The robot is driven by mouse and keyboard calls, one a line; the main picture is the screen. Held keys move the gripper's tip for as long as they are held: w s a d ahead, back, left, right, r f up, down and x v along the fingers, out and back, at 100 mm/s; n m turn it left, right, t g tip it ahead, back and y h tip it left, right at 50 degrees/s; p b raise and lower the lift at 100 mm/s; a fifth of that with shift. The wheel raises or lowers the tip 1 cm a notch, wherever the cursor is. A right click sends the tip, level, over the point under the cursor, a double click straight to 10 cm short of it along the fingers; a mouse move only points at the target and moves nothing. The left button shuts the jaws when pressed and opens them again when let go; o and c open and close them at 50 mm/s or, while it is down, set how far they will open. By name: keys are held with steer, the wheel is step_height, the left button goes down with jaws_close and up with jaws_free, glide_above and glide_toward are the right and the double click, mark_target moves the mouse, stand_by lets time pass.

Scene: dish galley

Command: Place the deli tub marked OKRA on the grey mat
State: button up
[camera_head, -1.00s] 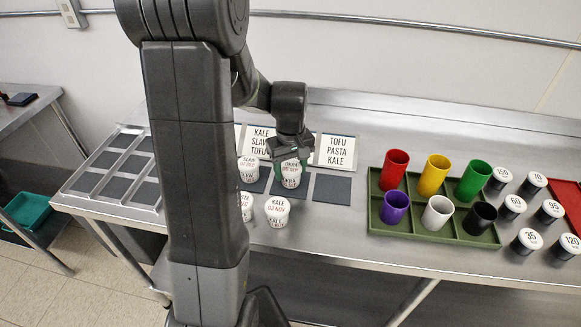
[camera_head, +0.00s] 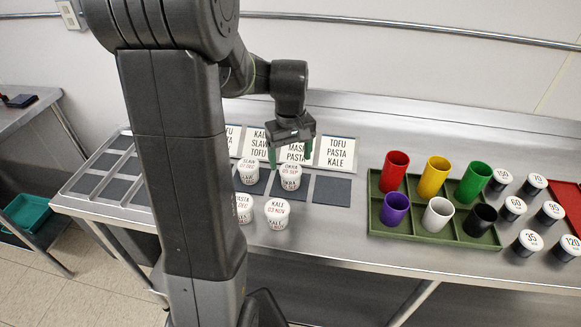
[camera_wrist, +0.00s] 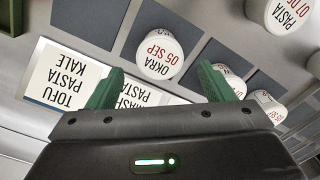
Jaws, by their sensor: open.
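The white deli tub marked OKRA 05 SEP (camera_head: 290,178) stands upright on a dark grey mat (camera_head: 276,190) in the row below the sign cards. In the wrist view the tub (camera_wrist: 158,53) shows its lid, with its mat (camera_wrist: 190,22) partly visible around it. My gripper (camera_head: 291,156) is open and empty, just above the tub. Its green fingers (camera_wrist: 160,80) are spread apart in the wrist view, clear of the tub.
A bare mat (camera_head: 332,190) lies to the right. A SLAW tub (camera_head: 248,170) stands to the left, and a KALE tub (camera_head: 277,212) and a PASTA tub (camera_head: 243,207) stand in front. A green tray (camera_head: 400,226) with coloured cups is further right.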

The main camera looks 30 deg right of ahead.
mark_target(290, 169)
step_height(290, 169, up, 7)
stand_by(0.3)
